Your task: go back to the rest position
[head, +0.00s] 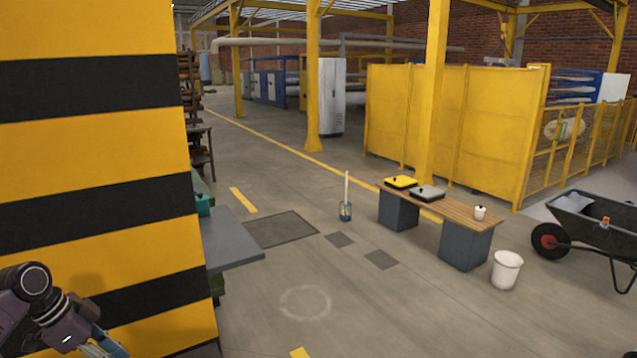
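My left arm comes in at the bottom left corner of the head view, in front of the black and yellow striped pillar. Part of my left gripper (102,346) shows at the bottom edge, with blue and light grey parts. Its fingertips are cut off, so I cannot tell whether it is open or shut, or whether it holds anything. My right arm and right gripper are not in view.
The striped pillar (95,165) fills the left side, with a grey tabletop (232,240) jutting out behind it. A wooden bench (455,207), white bucket (507,270) and wheelbarrow (595,225) stand right. The near middle floor is clear.

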